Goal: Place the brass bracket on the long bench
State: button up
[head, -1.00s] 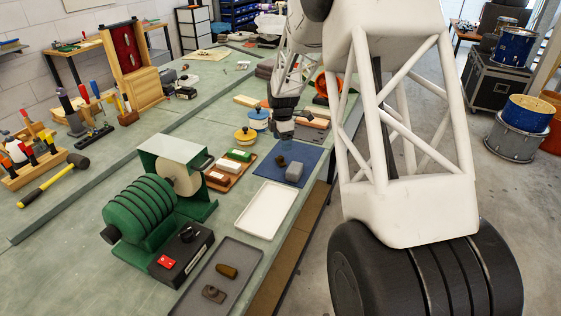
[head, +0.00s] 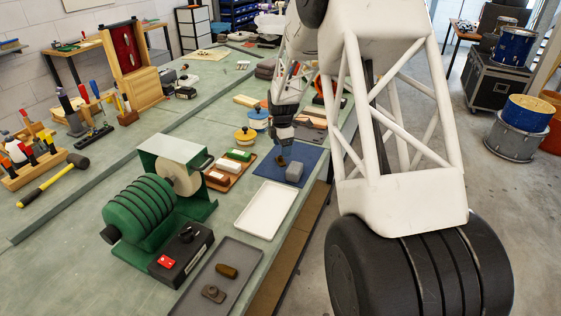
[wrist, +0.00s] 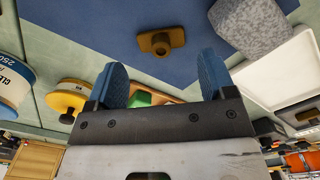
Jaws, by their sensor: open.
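A small brass-brown flanged piece, which looks like the brass bracket (wrist: 160,42), lies on the blue mat (wrist: 90,22). In the head view the bracket (head: 281,161) is small and dark, on the mat (head: 311,157) just below my gripper (head: 281,145). In the wrist view my gripper (wrist: 163,76) is open and empty, its two blue fingers apart, with the bracket beyond the fingertips and not between them. The mat lies on the long green-topped bench (head: 70,262).
A grey block (head: 294,171) stands beside the bracket. A white tray (head: 266,209) is close to the mat. A grey tray (head: 218,252) nearer the front holds two brownish pieces. A green grinding machine (head: 140,205) and yellow-lidded tins (head: 245,136) stand around. Bare bench lies at front left.

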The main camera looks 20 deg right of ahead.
jog(key=shift+f, duration=2.6)
jog(key=c, duration=0.8)
jog(key=shift+r, duration=0.1)
jog(key=shift+r, duration=4.95)
jog(key=shift+w+a+r, duration=0.1)
jog(key=shift+a, duration=0.05)
